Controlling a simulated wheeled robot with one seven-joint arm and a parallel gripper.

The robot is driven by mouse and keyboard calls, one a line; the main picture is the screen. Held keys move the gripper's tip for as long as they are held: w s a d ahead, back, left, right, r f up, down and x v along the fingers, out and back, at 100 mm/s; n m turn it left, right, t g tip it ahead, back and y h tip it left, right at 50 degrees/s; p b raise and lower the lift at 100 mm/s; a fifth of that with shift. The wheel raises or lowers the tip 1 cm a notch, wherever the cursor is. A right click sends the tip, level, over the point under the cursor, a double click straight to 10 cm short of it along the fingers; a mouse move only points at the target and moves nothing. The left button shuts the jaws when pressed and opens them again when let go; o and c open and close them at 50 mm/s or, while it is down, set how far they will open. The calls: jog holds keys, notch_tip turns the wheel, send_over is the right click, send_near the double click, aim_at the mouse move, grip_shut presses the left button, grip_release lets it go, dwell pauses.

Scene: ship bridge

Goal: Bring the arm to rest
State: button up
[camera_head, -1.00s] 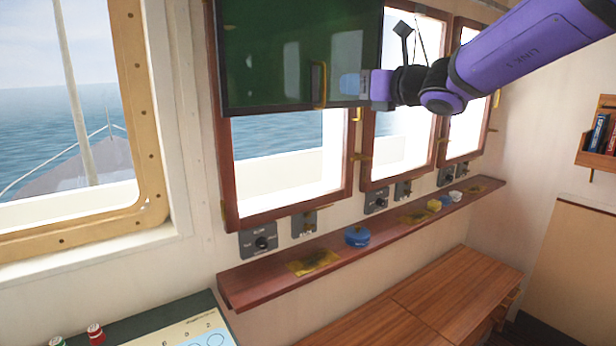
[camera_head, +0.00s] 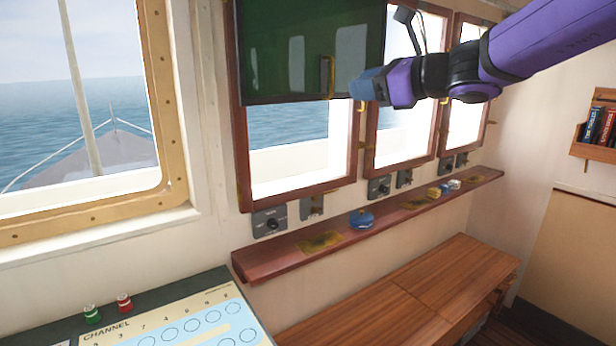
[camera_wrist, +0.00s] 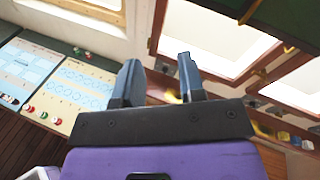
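My arm reaches in from the upper right of the head view and is held up in the air. My gripper (camera_head: 364,86) shows there in front of the windows, by the lower edge of a dark green screen (camera_head: 290,50). Whether it touches the screen cannot be told from this view. In the wrist view my gripper (camera_wrist: 160,76) has its two blue-grey fingers apart, with nothing between them.
A brown shelf (camera_head: 285,256) runs below the windows, with a blue round item (camera_head: 361,219) and small yellow items on it. A wooden cabinet (camera_head: 405,295) stands below. A console with a channel chart (camera_head: 190,325) and red and green knobs is at lower left.

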jog(key=s+d+f+n+g+h, duration=0.1)
jog(key=s+d+f+n+h, duration=0.3)
jog(key=s, duration=0.5)
jog(key=s+d+f+n+g+h, duration=0.2)
jog(key=s+d+f+n+h, duration=0.2)
jog(key=s+d+n, duration=0.5)
jog(key=s+d+f+n+g+h, duration=0.2)
jog(key=s+d+f+n+h, duration=0.2)
jog(key=s, duration=0.7)
notch_tip(320, 180, down, 4)
jog(key=d+n, duration=0.2)
jog(key=n, duration=0.2)
jog(key=shift+d+r+n+h, duration=0.25)
jog(key=shift+d+n+h, duration=0.15)
